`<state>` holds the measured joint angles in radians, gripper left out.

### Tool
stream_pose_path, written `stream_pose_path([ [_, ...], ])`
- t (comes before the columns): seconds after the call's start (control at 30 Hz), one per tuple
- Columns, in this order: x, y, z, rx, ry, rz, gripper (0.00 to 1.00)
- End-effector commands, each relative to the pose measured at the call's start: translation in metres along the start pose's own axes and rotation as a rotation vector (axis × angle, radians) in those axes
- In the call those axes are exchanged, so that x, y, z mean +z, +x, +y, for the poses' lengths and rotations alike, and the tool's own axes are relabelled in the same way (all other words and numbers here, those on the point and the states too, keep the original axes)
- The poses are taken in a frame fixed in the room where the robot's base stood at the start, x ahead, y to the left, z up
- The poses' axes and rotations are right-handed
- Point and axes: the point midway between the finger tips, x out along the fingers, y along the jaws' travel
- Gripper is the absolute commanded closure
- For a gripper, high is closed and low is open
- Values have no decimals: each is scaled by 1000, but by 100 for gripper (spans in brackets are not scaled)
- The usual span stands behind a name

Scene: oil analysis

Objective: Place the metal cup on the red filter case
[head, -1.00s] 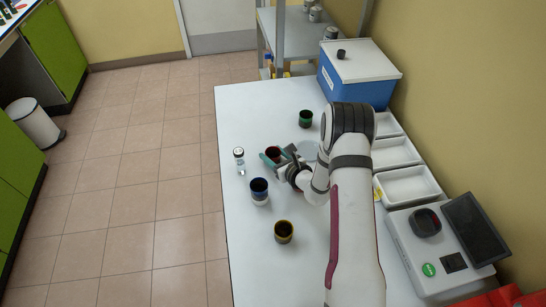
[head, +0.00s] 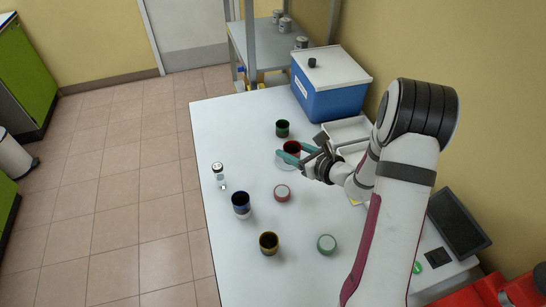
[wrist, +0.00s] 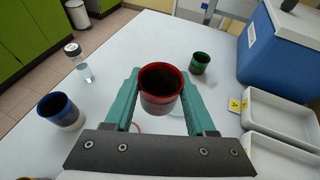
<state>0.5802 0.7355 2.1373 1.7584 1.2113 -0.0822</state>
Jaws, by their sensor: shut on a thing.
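My gripper (head: 287,155) is shut on a round cup with a red upper part, a dark inside and a grey, metal-looking lower part. This held metal cup (wrist: 158,105) sits upright between the teal fingers in the wrist view; it also shows in the head view (head: 292,147). It is over the far middle of the table, above or near a pale round disc (head: 287,165); the exact height is hard to tell. A low round red filter case (head: 282,193) lies on the table, nearer than the gripper and apart from it.
A green cup (head: 282,128) stands beyond. A blue cup (head: 241,204), a yellow-rimmed cup (head: 269,243), a glass vial (head: 218,172) and a low green case (head: 326,244) stand on the table. White trays (wrist: 280,112) and a blue box (wrist: 280,45) line the right.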

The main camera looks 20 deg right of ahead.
Motion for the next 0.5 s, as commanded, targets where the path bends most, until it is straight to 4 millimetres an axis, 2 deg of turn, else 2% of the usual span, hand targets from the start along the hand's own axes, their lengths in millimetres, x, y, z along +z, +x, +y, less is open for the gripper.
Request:
stream_pose_path([
  [0.17, -7, -53, -15, 2, -7, 1, 100],
  [0.33, -18, -109, -14, 21, -11, 1, 100],
  [0.4, -21, -119, -10, 31, -9, 1, 100],
  [0.47, -24, -114, -3, 39, -8, 1, 100],
  [0.5, -27, -104, 4, 43, -7, 2, 100],
])
